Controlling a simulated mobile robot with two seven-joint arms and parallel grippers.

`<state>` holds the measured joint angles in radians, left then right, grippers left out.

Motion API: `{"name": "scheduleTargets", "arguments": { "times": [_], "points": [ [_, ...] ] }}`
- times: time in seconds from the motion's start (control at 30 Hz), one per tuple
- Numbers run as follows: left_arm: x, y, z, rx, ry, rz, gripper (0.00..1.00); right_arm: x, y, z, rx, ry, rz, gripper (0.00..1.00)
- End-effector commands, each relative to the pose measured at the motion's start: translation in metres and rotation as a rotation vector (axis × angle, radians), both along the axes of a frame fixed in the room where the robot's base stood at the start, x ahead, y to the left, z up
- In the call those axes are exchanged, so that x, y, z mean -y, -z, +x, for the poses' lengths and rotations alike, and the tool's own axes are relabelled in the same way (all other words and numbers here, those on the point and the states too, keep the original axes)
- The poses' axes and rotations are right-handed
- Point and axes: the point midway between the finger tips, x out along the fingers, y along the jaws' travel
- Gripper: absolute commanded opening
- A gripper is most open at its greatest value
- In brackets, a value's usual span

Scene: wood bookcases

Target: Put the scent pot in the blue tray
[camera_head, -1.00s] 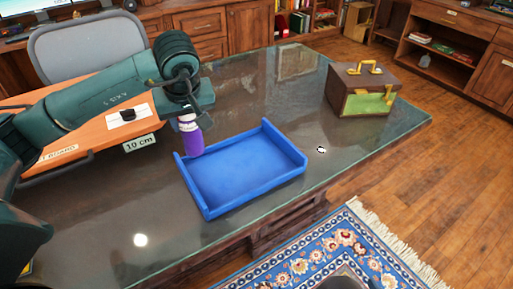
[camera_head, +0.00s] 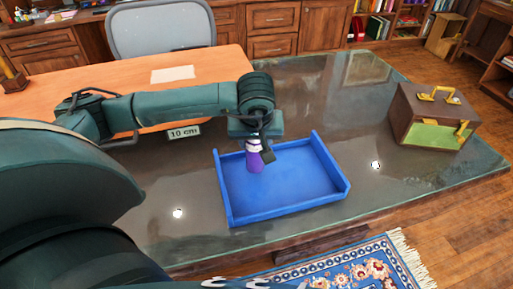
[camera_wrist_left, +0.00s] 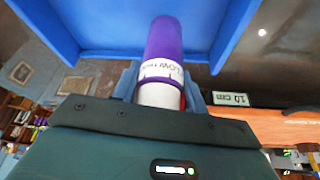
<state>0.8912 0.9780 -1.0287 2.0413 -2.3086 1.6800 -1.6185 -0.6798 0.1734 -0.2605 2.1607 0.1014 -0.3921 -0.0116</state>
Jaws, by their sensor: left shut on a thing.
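The scent pot (camera_head: 254,161) is a purple and white cylinder. My left gripper (camera_head: 256,146) is shut on it and holds it over the left part of the blue tray (camera_head: 330,192), near its back left side. In the left wrist view the scent pot (camera_wrist_left: 168,62) sticks out from the gripper (camera_wrist_left: 160,95), with the blue tray (camera_wrist_left: 105,28) beyond it. Whether the pot touches the tray floor I cannot tell. The tray lies on the glass-topped desk, with no other thing visible in it. My right gripper is not in view.
A brown and green box with a yellow handle (camera_head: 436,116) stands on the desk's right part. A "10 cm" label (camera_head: 185,133) is by the orange-brown desk section (camera_head: 85,82). A grey chair (camera_head: 160,28) stands behind. The glass (camera_head: 345,110) between tray and box is clear.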

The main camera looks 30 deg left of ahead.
Motion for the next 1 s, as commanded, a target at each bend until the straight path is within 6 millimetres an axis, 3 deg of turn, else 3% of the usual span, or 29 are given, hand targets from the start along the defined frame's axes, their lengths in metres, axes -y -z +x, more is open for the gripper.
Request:
{"name": "scheduleTargets", "arguments": {
  "times": [0.17,0.53,0.57,0.8,1.0],
  "points": [
    [0.0,0.025,0.0,-0.001,0.0,0.0,0.15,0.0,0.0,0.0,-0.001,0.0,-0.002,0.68],
    [0.0,0.031,0.0,0.001,0.0,0.0,0.15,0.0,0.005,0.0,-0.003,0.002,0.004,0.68],
    [0.0,0.03,0.0,0.0,0.0,0.0,0.45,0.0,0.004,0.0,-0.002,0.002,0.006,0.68],
    [0.0,0.029,0.0,0.0,0.0,0.0,0.64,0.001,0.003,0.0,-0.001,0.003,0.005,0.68],
    [0.0,0.029,0.0,0.0,0.0,0.0,0.65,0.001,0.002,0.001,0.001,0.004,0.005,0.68]
  ]
}}
